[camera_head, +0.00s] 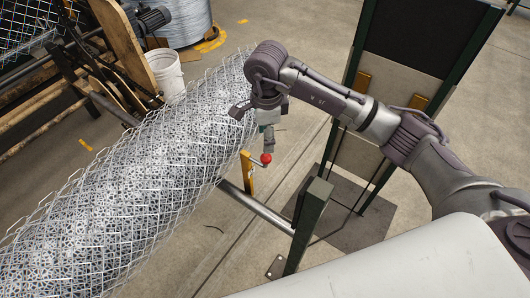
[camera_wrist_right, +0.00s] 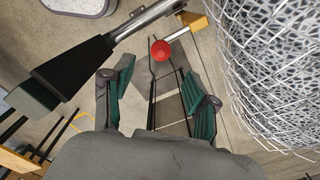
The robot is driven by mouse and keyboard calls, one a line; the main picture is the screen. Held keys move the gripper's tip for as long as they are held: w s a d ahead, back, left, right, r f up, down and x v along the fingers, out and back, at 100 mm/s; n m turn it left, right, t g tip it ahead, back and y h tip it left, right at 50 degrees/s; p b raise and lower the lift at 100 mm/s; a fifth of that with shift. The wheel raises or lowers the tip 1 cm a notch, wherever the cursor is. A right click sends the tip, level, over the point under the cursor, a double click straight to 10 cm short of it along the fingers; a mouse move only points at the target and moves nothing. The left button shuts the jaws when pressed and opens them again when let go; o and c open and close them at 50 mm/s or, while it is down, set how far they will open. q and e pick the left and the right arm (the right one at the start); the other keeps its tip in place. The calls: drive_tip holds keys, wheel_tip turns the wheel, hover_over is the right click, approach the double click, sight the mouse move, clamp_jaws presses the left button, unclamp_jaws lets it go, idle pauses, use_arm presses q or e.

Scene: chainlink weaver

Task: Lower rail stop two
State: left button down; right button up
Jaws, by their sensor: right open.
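The rail stop is a yellow arm (camera_head: 247,172) with a red ball knob (camera_head: 266,158), standing up at the end of a grey rail (camera_head: 258,206) beside the mesh roll. In the right wrist view the red knob (camera_wrist_right: 161,50) sits on a short pale rod from the yellow part (camera_wrist_right: 191,20), just beyond the gap between my fingers. My right gripper (camera_head: 268,138) points down just above the knob. Its green-padded fingers (camera_wrist_right: 158,88) are apart with nothing between them. I cannot see any number on the stop. My left gripper is out of view.
A large roll of chainlink mesh (camera_head: 125,190) lies close to the left of my right gripper. A dark green post (camera_head: 308,220) stands at the rail's near end. A tall green-framed panel (camera_head: 400,90) is behind my arm. A white bucket (camera_head: 166,74) stands behind the roll.

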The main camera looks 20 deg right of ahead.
sight(266, 155)
wheel_tip(266, 155, down, 6)
drive_tip(key=shift+r+p, duration=0.1)
drive_tip(key=shift+p, duration=0.55)
wheel_tip(266, 155, down, 4)
drive_tip(key=shift+r+p, duration=0.1)
drive_tip(key=shift+p, duration=0.25)
drive_tip(key=shift+w+f, duration=0.1)
drive_tip(key=shift+f, duration=0.1)
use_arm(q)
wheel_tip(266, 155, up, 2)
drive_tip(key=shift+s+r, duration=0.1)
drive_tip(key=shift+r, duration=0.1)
use_arm(e)
clamp_jaws()
